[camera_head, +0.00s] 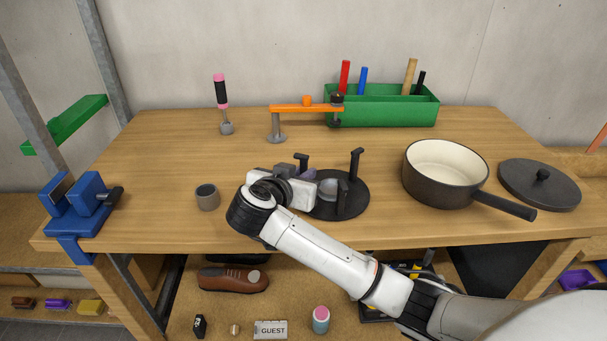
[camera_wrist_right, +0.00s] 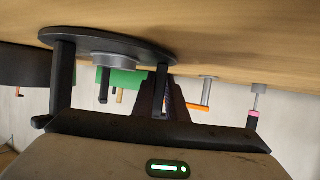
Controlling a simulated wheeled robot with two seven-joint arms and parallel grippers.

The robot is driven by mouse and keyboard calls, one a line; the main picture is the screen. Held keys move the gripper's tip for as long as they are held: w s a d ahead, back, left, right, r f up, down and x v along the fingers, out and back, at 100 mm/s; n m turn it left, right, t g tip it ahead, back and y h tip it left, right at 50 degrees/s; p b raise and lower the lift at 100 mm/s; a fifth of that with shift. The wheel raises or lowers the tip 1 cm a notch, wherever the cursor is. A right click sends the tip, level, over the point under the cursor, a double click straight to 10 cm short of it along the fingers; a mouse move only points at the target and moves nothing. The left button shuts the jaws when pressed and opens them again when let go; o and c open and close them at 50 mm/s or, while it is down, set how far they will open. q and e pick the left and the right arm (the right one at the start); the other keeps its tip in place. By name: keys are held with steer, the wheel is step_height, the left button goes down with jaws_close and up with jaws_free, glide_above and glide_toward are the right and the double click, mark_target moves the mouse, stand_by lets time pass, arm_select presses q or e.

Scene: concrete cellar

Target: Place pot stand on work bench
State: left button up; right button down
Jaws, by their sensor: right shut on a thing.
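The pot stand is a black round plate (camera_head: 352,207) with upright black posts and a grey round piece near its middle. It is level at the middle of the wooden work bench (camera_head: 160,150), on it or just above it; I cannot tell which. It also shows upside down in the right wrist view (camera_wrist_right: 150,48). My right gripper (camera_head: 308,174) reaches over the left part of the stand and is shut on it, apparently at a post; the arm hides part of the plate. The fingers also show in the wrist view (camera_wrist_right: 160,97). My left gripper is out of view.
A grey cup (camera_head: 207,197) stands left of my right wrist. A dark pan (camera_head: 440,178) and its lid (camera_head: 540,185) are to the right. A green tool box (camera_head: 385,113), orange clamp (camera_head: 300,108) and pink-handled tool (camera_head: 221,92) stand behind. A blue vise (camera_head: 85,200) is at the left edge.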

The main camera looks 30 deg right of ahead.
steer(key=c, duration=1.8)
jaws_free()
steer(key=shift+o, duration=0.2)
steer(key=v, duration=1.2)
steer(key=shift+p, duration=0.3)
